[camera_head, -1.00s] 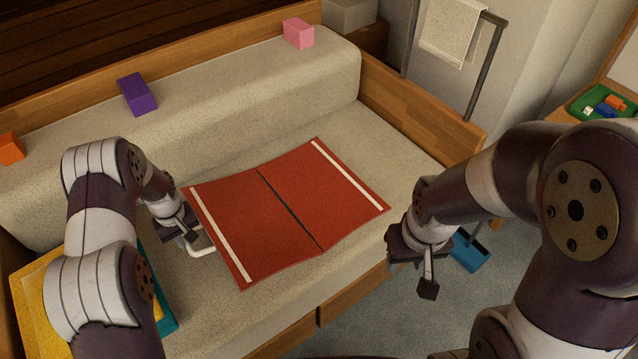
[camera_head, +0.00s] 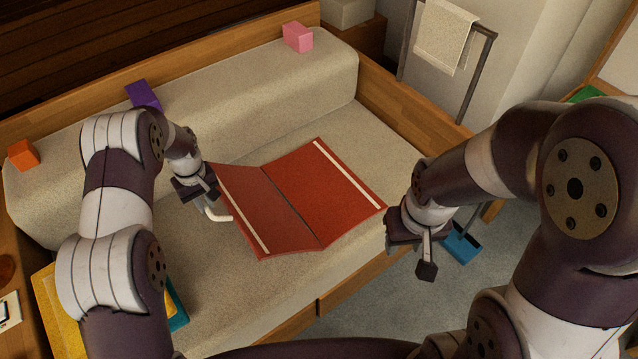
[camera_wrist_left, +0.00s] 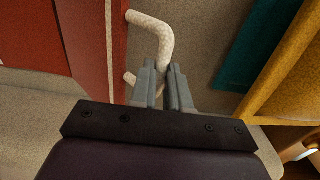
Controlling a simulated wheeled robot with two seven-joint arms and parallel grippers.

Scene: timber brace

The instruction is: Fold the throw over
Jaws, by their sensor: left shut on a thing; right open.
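The red throw (camera_head: 320,190) lies on the sofa seat with a dark line across its middle and a pale stripe near each side edge. Its left half is tilted up from the seat, and its right half lies flatter. My left gripper (camera_head: 212,210) is shut on the white handle (camera_wrist_left: 155,40) at the throw's left edge; the throw also shows in the left wrist view (camera_wrist_left: 92,40). My right gripper (camera_head: 426,258) is open and empty, in front of the throw's right corner, apart from it.
An orange block (camera_head: 23,155), a purple block (camera_head: 143,94) and a pink block (camera_head: 298,37) sit on the sofa back. Yellow and teal items (camera_head: 178,300) lie at the seat's left front. A blue dustpan-like item (camera_head: 462,246) is on the floor at right.

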